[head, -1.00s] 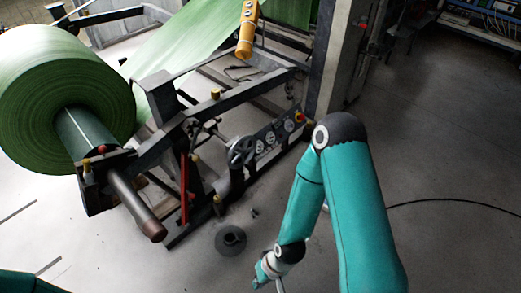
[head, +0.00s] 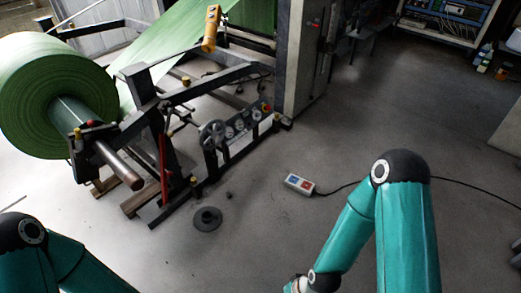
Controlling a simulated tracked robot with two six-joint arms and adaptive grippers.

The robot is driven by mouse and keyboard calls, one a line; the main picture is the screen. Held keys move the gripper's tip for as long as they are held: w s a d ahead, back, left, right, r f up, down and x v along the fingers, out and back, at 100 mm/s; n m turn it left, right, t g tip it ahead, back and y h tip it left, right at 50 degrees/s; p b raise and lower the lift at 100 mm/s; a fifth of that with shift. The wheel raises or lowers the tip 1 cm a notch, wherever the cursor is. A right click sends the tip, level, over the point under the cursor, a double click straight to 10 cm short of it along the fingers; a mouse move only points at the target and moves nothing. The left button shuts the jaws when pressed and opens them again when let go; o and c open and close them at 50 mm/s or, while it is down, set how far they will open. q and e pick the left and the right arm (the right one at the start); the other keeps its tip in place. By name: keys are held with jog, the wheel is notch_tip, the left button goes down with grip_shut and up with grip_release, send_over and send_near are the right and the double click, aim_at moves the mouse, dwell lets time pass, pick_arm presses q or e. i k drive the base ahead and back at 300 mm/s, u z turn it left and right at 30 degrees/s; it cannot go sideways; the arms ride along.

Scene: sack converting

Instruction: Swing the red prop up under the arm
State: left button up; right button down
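The red prop (head: 163,165) is a thin red bar hanging about upright on the near side of the unwind stand, below the dark machine arm (head: 150,110). The arm carries the shaft (head: 120,165) of the large green roll (head: 45,85). Whether the prop's top touches the arm is too small to tell. My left arm shows at the bottom left and my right arm at the bottom right, both well apart from the prop. Both grippers are out of the picture; the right wrist is cut off by the bottom edge.
A control panel with dials (head: 238,132) and a handwheel (head: 212,134) stand right of the prop. A dark round disc (head: 207,219) lies on the floor in front. A pendant with red and blue buttons (head: 300,184) and its cable lie to the right. Open floor lies between my arms.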

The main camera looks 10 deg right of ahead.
aim_at(164, 173)
jog(key=u, duration=0.8)
jog(key=k, duration=0.2)
jog(key=z, duration=1.75)
jog(key=i, duration=1)
jog(key=u, duration=0.45)
jog(key=i, duration=0.8)
jog(key=u, duration=0.7)
jog(key=k, duration=0.8)
jog(key=u, duration=0.2)
jog(key=i, duration=0.85)
jog(key=z, duration=0.15)
